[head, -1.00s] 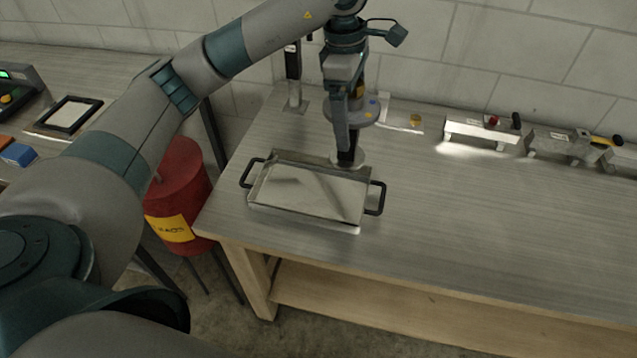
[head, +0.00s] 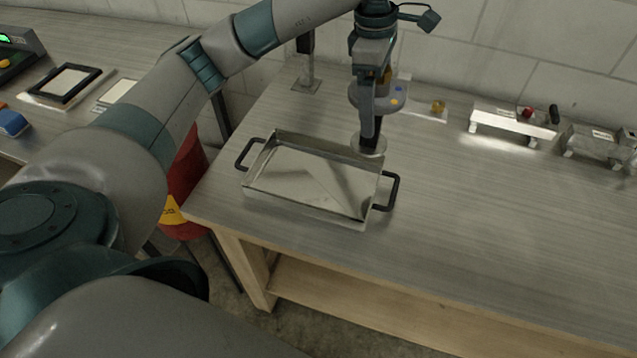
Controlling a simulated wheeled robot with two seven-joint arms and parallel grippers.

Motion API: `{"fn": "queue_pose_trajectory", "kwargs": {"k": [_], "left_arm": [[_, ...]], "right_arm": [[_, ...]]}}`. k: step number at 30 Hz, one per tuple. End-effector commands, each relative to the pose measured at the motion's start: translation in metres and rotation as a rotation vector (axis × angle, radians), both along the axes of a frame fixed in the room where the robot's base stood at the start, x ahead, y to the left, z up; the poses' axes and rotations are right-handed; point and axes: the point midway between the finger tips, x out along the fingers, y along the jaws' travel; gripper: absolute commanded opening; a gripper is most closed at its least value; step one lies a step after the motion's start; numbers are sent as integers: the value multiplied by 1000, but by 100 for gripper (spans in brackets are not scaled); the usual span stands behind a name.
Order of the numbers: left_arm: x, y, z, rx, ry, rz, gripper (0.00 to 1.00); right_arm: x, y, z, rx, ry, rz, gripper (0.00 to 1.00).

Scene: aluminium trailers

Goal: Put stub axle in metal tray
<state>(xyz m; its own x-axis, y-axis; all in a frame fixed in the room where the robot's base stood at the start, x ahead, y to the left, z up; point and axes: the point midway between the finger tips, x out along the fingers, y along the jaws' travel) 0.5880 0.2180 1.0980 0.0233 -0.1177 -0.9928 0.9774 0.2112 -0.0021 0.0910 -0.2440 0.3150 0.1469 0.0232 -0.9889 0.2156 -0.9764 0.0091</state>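A shallow silver metal tray (head: 272,195) with black handles at both ends sits near the left end of the workbench. Its inside looks empty. My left gripper (head: 370,138) points straight down just behind the tray's back right corner, seen edge-on. At its dark fingertips is a small round silver metal piece (head: 370,149), probably the stub axle's flange; the rest of it is hidden by the fingers and the tray wall. I cannot tell whether the fingers are shut on it or whether it touches the bench. My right gripper is out of view.
A grey disc with coloured dots (head: 392,97) shows behind the gripper. A post (head: 306,65) stands at the bench's back left. Metal fixtures (head: 512,122) line the back right. The bench (head: 480,210) right of the tray is clear. A red drum (head: 183,185) stands left.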

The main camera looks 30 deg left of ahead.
Motion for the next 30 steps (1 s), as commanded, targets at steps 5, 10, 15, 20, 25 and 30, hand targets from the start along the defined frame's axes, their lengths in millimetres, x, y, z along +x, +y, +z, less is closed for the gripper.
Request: {"fn": "queue_pose_trajectory", "kwargs": {"k": [5,10,15,20,25,30], "left_arm": [[1,0,-14,-2,-5,0,23],[1,0,-15,-2,-5,0,23],[1,0,-15,-2,-5,0,23],[0,0,-15,-2,-5,0,23],[-2,5,-17,-1,-3,1,23],[-10,16,-25,-1,-2,1,23]], "right_arm": [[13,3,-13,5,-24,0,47],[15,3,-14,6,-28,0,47],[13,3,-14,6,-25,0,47],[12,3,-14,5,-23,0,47],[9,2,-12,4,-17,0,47],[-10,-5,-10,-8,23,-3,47]]}}
